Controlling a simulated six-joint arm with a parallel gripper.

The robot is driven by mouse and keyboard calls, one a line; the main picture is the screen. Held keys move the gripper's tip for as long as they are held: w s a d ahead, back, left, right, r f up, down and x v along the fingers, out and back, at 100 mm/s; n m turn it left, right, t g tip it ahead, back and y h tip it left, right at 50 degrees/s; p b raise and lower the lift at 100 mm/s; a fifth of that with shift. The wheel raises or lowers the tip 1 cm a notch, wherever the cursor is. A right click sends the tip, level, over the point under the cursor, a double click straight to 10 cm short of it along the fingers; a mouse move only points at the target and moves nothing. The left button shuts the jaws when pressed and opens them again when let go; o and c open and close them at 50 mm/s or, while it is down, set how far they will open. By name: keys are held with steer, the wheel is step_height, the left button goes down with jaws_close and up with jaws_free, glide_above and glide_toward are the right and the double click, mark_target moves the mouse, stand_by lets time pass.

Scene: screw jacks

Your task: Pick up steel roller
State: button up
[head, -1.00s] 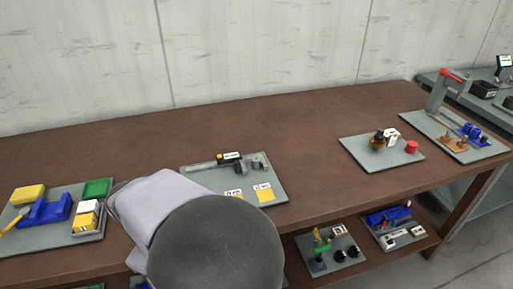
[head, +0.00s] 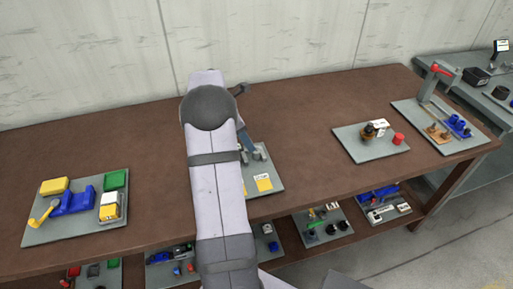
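No part is clearly recognisable as the steel roller at this size. Small grey metal pieces (head: 259,153) show on the middle grey board (head: 270,187), just right of my arm, and one of them may be it. My arm stands across the left part of this board and hides much of it. A dark blue-grey part beside the arm, over the board, may belong to my gripper. I cannot make out its fingertips or whether it holds anything.
The left board (head: 60,232) carries blue, yellow and green parts. A right board (head: 372,150) holds a brown-black piece and a red cylinder (head: 398,139). The far-right board (head: 440,140) has a red-handled press (head: 440,70). Bare brown tabletop (head: 310,130) lies between boards.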

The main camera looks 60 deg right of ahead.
mark_target(256, 154)
steer(key=shift+d+p+x, duration=0.25)
steer(key=shift+p+x, duration=0.6)
steer(key=shift+x, duration=1.05)
steer(key=shift+d+p+x, duration=0.25)
steer(key=shift+p+x, duration=0.55)
steer(key=shift+x, duration=1.1)
steer(key=shift+r, duration=0.2)
jaws_close()
